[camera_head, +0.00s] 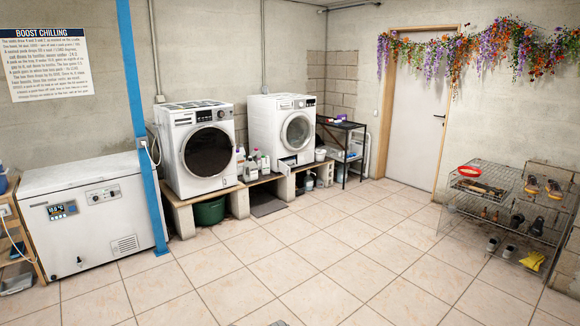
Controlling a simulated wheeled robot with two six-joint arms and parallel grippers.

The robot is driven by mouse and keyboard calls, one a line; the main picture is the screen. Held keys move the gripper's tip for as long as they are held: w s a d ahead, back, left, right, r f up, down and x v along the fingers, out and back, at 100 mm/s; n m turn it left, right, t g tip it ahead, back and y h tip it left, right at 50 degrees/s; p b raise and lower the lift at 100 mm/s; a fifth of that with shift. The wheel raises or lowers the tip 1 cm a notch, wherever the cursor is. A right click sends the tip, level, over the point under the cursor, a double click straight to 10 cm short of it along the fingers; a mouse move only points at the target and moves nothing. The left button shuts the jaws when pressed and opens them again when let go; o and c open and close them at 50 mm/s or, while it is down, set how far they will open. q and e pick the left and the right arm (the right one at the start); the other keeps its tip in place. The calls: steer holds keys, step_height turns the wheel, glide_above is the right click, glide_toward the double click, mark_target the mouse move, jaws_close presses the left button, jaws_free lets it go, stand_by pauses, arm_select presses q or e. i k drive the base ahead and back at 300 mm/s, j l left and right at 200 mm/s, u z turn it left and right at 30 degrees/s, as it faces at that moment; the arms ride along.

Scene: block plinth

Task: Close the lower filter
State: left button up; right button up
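Two white front-loading machines stand on a plinth of blocks and board along the back wall. The left machine (196,148) has a large dark round door, which looks shut. The right machine (282,128) has a smaller round door (298,131), also apparently shut. At the lower left front of the right machine a small pale panel (287,162) seems to stick out; it is too small to tell whether it is an open filter flap. No filter shows clearly on the left machine. Neither of my grippers is in view.
Bottles (253,164) stand on the plinth (241,203) between the machines. A green tub (209,211) sits underneath. A blue post (143,130) and a chest freezer (84,218) are at left, a wire shoe rack (508,212) at right. The tiled floor (310,262) in front is clear.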

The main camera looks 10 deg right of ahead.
mark_target(290, 162)
steer(key=i+z, duration=0.3)
steer(key=i, duration=0.8)
steer(key=i+l, duration=0.1)
steer(key=i, duration=2.35)
steer(key=i+l, duration=0.1)
steer(key=i, duration=2.4)
steer(key=i+u, duration=0.15)
steer(key=i, duration=0.3)
steer(key=i+l+u, duration=0.2)
steer(key=i, duration=0.2)
steer(key=i+l+u, duration=0.15)
steer(key=i, duration=0.3)
steer(key=i+l+u, duration=0.15)
steer(key=i, duration=0.25)
